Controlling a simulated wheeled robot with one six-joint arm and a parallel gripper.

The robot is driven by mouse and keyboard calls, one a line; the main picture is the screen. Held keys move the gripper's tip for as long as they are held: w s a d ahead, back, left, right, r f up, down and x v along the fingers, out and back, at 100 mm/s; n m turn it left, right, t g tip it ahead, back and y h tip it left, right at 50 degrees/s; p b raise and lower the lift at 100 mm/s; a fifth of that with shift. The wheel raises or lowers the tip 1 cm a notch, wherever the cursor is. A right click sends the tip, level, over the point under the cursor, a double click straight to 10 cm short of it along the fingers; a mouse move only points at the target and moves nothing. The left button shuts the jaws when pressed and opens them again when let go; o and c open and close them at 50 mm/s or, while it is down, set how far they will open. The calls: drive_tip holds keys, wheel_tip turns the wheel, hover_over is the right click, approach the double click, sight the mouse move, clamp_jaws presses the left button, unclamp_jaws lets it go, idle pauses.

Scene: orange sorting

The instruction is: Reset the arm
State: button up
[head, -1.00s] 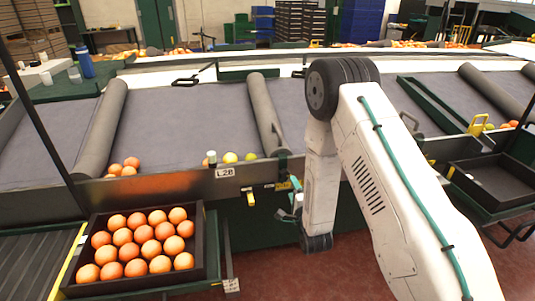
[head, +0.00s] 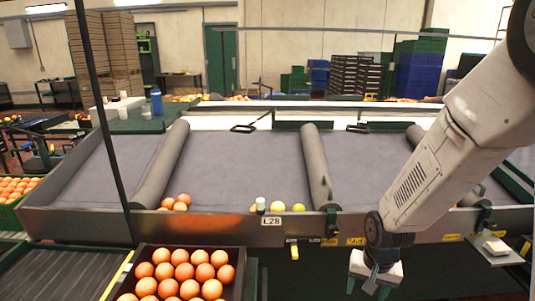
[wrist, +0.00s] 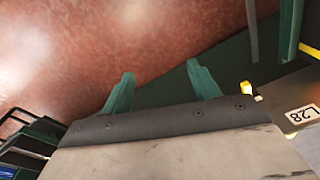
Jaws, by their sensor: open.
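My arm reaches down on the right side of the head view. My gripper (head: 372,288) hangs in front of the sorting table, low near the bottom edge, pointing down. In the wrist view the gripper (wrist: 162,92) shows two green fingers spread apart with nothing between them. Beyond the fingers lies the reddish floor. The fingertips are small and partly hard to make out in the head view.
A black crate (head: 240,262) full of oranges stands at lower left. The grey sorting table (head: 245,170) has a few oranges (head: 176,202) and yellow-green fruit (head: 278,206) along its front edge, near the L28 label (head: 271,221). Open floor (wrist: 120,50) lies below my gripper.

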drive_tip(key=s+d+r+n, duration=0.2)
drive_tip(key=s+r+n, duration=0.2)
drive_tip(key=s+r, duration=1.6)
wheel_tip(320, 180, up, 5)
drive_tip(key=shift+s+f, duration=0.1)
drive_tip(key=shift+s, duration=0.25)
